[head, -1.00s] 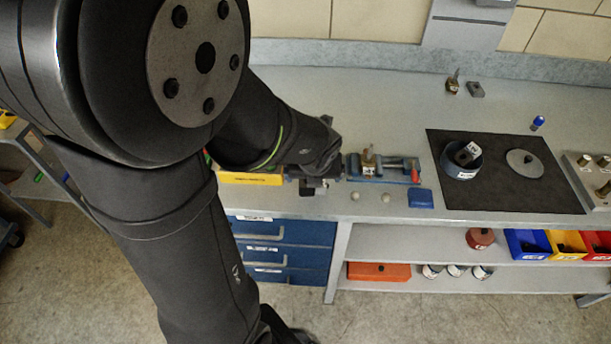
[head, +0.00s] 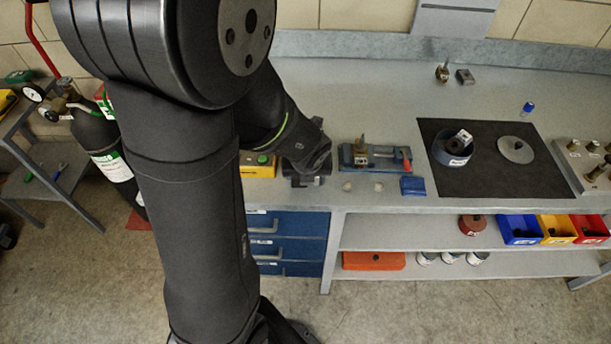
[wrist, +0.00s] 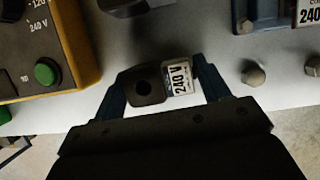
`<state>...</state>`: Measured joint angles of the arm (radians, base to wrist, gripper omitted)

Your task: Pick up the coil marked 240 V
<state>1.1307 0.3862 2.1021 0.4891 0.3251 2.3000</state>
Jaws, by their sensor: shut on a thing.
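The coil marked 240 V (wrist: 149,86) is a small dark block with a round hole and a white label (wrist: 180,79) reading 240 V. In the wrist view it sits between the two fingers of my gripper (wrist: 158,80), which is shut on it. The coil shows over the pale bench top, close to the bench's front edge; whether it touches the bench I cannot tell. In the head view my gripper (head: 305,181) is at the front edge between the yellow box and the blue fixture, and the coil cannot be made out there.
A yellow box (head: 258,166) with a green button (wrist: 47,71) stands left. A blue fixture (head: 387,157) holding a brass part (head: 360,150) stands right. Two small knobs (wrist: 253,74) lie near the front edge. A black mat (head: 500,180) lies farther right.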

